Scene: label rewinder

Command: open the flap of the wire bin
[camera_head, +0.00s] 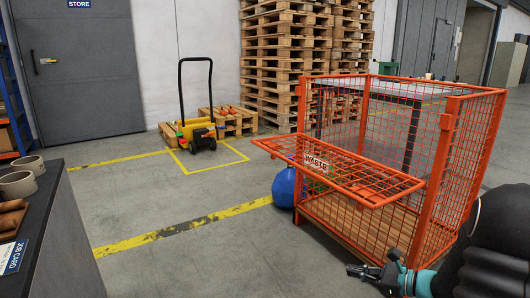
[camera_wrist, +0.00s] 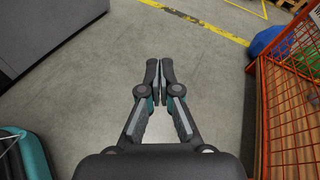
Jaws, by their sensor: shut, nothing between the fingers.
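The orange wire bin (camera_head: 448,150) stands on a wooden base at the right in the head view. Its mesh flap (camera_head: 350,176) juts outward from the front at about mid-height, roughly level, and the front above it is uncovered. A "WASTE" sign (camera_head: 317,163) shows at the flap. My gripper (camera_head: 362,271) is low in front of the bin, apart from the flap, with its fingers closed and empty. In the wrist view my gripper (camera_wrist: 160,70) points over bare floor, and the bin's mesh side (camera_wrist: 290,115) is to its right. The flap is not clearly visible there.
A blue ball-like object (camera_head: 284,188) lies beside the bin. A dark counter (camera_head: 62,240) is at the left. A yellow cart (camera_head: 197,130) and stacked pallets (camera_head: 275,55) stand behind. The floor (camera_head: 190,265) between counter and bin is clear.

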